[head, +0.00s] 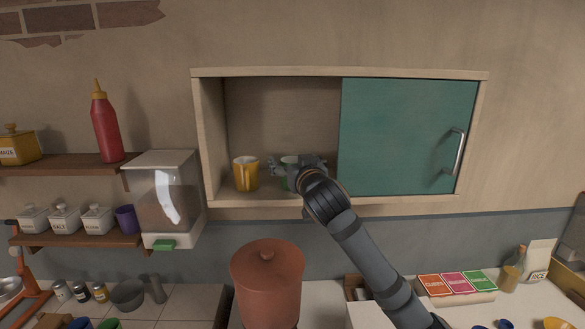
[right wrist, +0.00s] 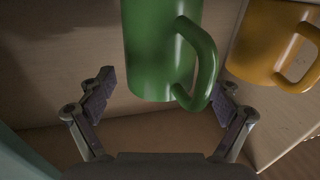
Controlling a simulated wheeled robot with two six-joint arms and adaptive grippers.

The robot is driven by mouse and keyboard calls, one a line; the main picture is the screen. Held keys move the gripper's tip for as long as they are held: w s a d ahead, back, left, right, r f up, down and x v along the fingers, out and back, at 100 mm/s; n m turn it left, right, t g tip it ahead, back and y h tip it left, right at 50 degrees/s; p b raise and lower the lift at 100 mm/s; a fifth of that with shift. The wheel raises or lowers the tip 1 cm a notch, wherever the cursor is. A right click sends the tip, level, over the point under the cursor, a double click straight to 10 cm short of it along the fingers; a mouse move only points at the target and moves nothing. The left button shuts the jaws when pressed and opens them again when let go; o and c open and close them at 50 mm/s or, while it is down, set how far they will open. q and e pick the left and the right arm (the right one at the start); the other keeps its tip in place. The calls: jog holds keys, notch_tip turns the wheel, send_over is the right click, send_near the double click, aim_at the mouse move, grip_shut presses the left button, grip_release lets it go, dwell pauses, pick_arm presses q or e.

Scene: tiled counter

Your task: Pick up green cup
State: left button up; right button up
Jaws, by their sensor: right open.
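The green cup (right wrist: 158,52) is large in the right wrist view, its handle on the right side. In the head view a sliver of the green cup (head: 285,185) shows in the wall cabinet; my right gripper hides the rest. My right gripper (right wrist: 165,98) is open, its fingers apart on either side of the cup's near end, with no clear contact. In the head view the gripper (head: 285,167) reaches into the cabinet opening, right of the yellow cup. My left gripper is not in view.
The yellow cup (head: 245,175) stands close by the green cup. The cabinet (head: 205,140) is open on the left; its teal sliding door (head: 400,135) covers the right. A red-brown lidded pot (head: 267,285) stands below, and a dispenser (head: 168,200) hangs to the left.

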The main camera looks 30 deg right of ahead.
jog(key=shift+w+f, duration=0.1)
jog(key=shift+w, duration=0.05)
jog(key=c, duration=1.3)
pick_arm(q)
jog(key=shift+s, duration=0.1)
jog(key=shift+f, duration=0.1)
pick_arm(e)
jog(key=shift+s+r+b, duration=0.25)
jog(key=shift+r+b, duration=0.1)
jog(key=shift+b, duration=0.5)
notch_tip(320, 180, up, 6)
pick_arm(q)
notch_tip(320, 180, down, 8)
jog(key=b, duration=0.7)
pick_arm(e)
jog(key=shift+w+a+v, duration=0.25)
jog(key=shift+a+v, duration=0.45)
jog(key=shift+v, duration=2.5)
jog(key=shift+w+a+v, duration=0.25)
jog(key=shift+a+v, duration=0.45)
jog(key=shift+v, duration=2.55)
jog(key=shift+w+a+v, duration=0.25)
jog(key=shift+a+v, duration=0.5)
jog(key=shift+v, duration=2.45)
